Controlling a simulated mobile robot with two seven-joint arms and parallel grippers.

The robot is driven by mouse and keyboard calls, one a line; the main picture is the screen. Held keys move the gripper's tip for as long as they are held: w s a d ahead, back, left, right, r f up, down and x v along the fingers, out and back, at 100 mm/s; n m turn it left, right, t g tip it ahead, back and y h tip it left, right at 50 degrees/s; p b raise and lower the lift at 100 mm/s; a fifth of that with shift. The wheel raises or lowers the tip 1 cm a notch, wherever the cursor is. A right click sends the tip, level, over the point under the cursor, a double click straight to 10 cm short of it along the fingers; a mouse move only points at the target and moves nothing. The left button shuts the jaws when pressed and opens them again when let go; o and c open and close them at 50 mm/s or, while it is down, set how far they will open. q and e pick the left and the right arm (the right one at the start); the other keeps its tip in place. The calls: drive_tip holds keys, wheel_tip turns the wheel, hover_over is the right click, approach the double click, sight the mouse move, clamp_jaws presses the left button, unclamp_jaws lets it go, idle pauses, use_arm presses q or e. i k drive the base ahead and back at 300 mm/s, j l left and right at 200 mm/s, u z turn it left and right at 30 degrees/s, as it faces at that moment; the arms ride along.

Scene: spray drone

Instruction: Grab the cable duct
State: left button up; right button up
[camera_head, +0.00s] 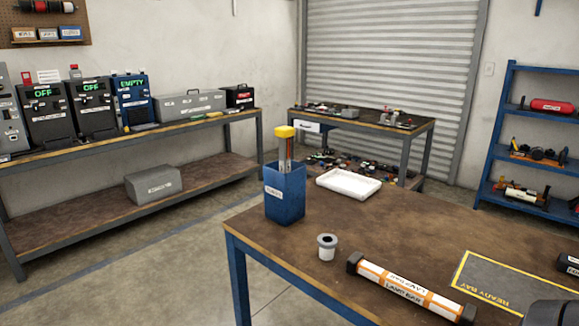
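No object in view is plainly marked as the cable duct. A small white and grey flanged piece (327,248), like a short sleeve with a dark opening on top, stands upright on the near wooden table (400,235). It may be the cable duct, but I cannot tell for certain. A long orange and white bar (408,289) with black end caps lies to its right, with label text hard to read. Neither of my grippers is recognisable in the head view.
A blue bin (285,193) holding a yellow-topped item (285,140) and a white tray (348,184) stand behind. A dark yellow-edged mat (515,290) lies right. A dark cut-off shape (555,313) fills the lower right corner. Table space around the sleeve is clear.

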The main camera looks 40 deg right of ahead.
sight(284, 133)
drive_tip(key=i+j+z, duration=0.2)
drive_tip(key=i+z, duration=0.25)
drive_tip(key=i+j+z, duration=0.4)
drive_tip(key=i+l, duration=0.05)
